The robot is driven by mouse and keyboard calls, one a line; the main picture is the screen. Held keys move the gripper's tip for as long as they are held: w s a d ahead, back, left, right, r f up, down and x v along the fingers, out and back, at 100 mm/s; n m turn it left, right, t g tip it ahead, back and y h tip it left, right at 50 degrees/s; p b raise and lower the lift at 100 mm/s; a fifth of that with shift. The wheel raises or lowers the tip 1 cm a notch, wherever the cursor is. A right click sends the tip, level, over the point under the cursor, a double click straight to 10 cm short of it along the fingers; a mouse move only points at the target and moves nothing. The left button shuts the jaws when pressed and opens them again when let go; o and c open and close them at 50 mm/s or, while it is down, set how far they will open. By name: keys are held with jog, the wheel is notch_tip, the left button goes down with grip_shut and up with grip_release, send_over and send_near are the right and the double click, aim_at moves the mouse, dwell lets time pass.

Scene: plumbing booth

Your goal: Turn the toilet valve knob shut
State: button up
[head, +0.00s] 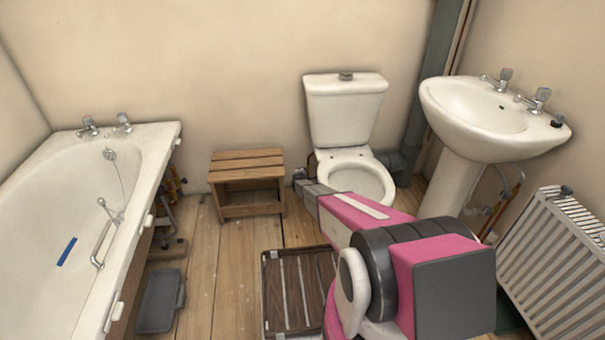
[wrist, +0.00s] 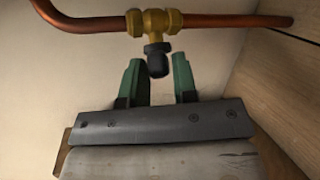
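The toilet valve shows in the wrist view as a brass fitting (wrist: 155,22) on a copper pipe, with a dark round knob (wrist: 157,66) pointing down toward me. My gripper (wrist: 159,76) has two green fingers, one on each side of the knob. They are apart, with visible gaps to the knob, and its lower end sits between the tips. In the head view my arm reaches to the left side of the toilet (head: 346,112), low by the wall. The valve and fingertips are too small and partly hidden there to make out clearly.
A wooden step stool (head: 247,162) stands left of the toilet, with a bath (head: 150,140) farther left. The washbasin (head: 470,145) and radiator (head: 555,265) are on the right. A slatted wooden crate (head: 264,290) lies on the floor beside my arm. A wooden surface (wrist: 285,75) borders the valve's right.

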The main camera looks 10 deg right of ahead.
jog(key=shift+f+m+t, duration=0.15)
jog(key=shift+m+t, duration=0.6)
jog(key=shift+t, duration=0.1)
jog(key=shift+f+m+t, duration=0.1)
jog(key=shift+m+t, duration=0.65)
jog(key=shift+t, duration=0.1)
jog(key=o, duration=0.8)
jog(key=shift+c, duration=0.2)
